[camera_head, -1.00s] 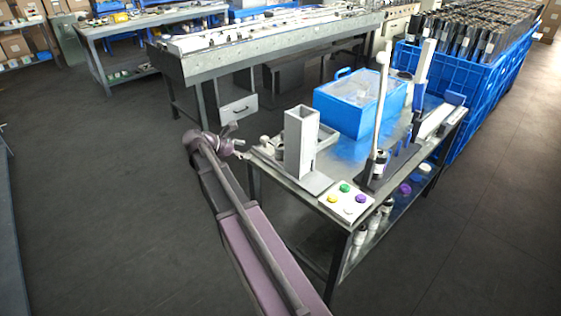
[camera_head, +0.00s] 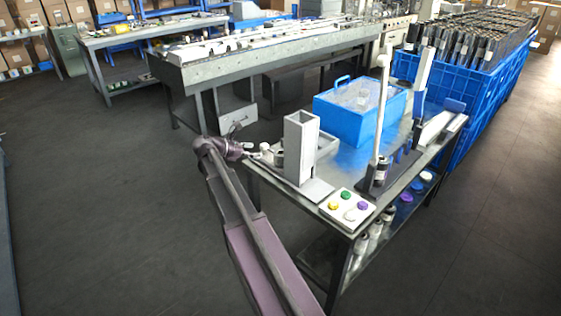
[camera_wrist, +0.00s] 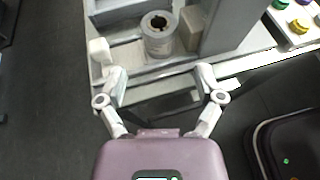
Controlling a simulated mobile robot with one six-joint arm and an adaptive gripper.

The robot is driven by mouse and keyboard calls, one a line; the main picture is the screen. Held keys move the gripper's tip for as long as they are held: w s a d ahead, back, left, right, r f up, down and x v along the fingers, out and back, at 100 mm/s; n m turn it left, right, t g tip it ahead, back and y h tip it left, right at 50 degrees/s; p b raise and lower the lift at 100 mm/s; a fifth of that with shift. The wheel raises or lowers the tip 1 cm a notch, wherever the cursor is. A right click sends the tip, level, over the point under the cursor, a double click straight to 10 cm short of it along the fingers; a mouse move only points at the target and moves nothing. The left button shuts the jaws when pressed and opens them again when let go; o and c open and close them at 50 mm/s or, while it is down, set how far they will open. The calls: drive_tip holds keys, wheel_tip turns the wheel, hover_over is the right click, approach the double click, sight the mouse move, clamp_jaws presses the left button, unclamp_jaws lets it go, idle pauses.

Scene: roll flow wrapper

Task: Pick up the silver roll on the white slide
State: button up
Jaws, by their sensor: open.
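The silver roll (camera_wrist: 159,42) is a short upright cylinder with a dark hole in its top. It stands on the pale slide (camera_wrist: 122,57) at the table's near edge; in the head view the roll (camera_head: 279,157) is small and partly hidden. My gripper (camera_wrist: 161,73) is open, its two fingers spread wide with nothing between them. In the wrist view the roll is just beyond the fingertips, between their lines and slightly left of centre. The gripper does not touch it.
A tall grey hollow column (camera_head: 300,150) stands right beside the roll. A panel with coloured buttons (camera_head: 347,208) sits at the table corner. A blue bin (camera_head: 345,115) and a white upright post (camera_head: 381,115) are farther along the table. The floor left of the table is clear.

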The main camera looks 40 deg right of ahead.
sight(278, 153)
drive_tip(key=b+x, duration=0.2)
drive_tip(key=x, duration=0.4)
drive_tip(key=shift+d+f, duration=0.1)
drive_tip(key=shift+d+f+b, duration=0.35)
drive_tip(key=shift+d+b, duration=0.05)
drive_tip(key=shift+d, duration=0.1)
drive_tip(key=b+x, duration=0.1)
drive_tip(key=x, duration=0.1)
drive_tip(key=shift+d+f, duration=0.3)
drive_tip(key=shift+s+d+f+b, duration=0.1)
drive_tip(key=shift+d+b, duration=0.2)
drive_tip(key=shift+d, duration=0.2)
drive_tip(key=shift+c, duration=0.2)
drive_tip(key=c, duration=0.9)
